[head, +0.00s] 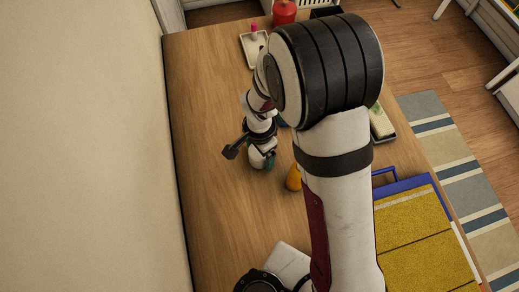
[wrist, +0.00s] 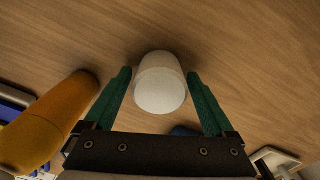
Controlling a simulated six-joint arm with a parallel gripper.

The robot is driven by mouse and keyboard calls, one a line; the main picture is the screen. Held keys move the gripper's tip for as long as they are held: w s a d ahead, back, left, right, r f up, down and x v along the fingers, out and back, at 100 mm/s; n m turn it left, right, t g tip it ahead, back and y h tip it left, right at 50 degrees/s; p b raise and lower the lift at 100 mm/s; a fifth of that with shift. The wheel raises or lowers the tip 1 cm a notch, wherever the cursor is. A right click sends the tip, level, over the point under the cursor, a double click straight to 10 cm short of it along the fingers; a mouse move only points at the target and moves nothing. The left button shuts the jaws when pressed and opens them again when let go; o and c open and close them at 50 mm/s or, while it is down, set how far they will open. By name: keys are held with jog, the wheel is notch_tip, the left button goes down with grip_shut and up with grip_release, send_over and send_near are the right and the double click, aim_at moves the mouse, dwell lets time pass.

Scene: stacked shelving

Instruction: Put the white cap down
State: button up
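The white cap (wrist: 160,85) shows in the wrist view, between the two green fingers of my gripper (wrist: 160,88). Narrow gaps show between the cap and both fingertips, so the gripper looks open around it. The cap appears to rest on the wooden table, with a faint shadow beside it. In the head view my gripper (head: 268,162) is low over the table's middle. My arm hides much of that area, and I cannot clearly make out the cap there.
An orange-yellow rounded object (wrist: 45,125) stands close left of the gripper in the wrist view; it also shows in the head view (head: 293,179). A red bottle (head: 284,13) and a white tray (head: 247,50) are at the far end. Yellow panels (head: 415,235) lie right. The table's left side is clear.

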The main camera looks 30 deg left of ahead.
jog(key=shift+o, duration=0.3)
notch_tip(320, 180, up, 12)
jog(key=r, duration=0.1)
jog(key=s+d+r, duration=0.1)
jog(key=d+r, duration=0.2)
jog(key=d, duration=0.5)
jog(key=s+d+r, duration=0.1)
jog(key=d+r, duration=0.3)
jog(key=d, duration=0.3)
jog(key=s+d+m+y, duration=0.1)
jog(key=s+d, duration=0.6)
jog(key=s, duration=0.1)
jog(key=shift+s+d+r+y, duration=0.25)
jog(key=shift+d+r+y, duration=0.15)
jog(key=shift+r, duration=0.05)
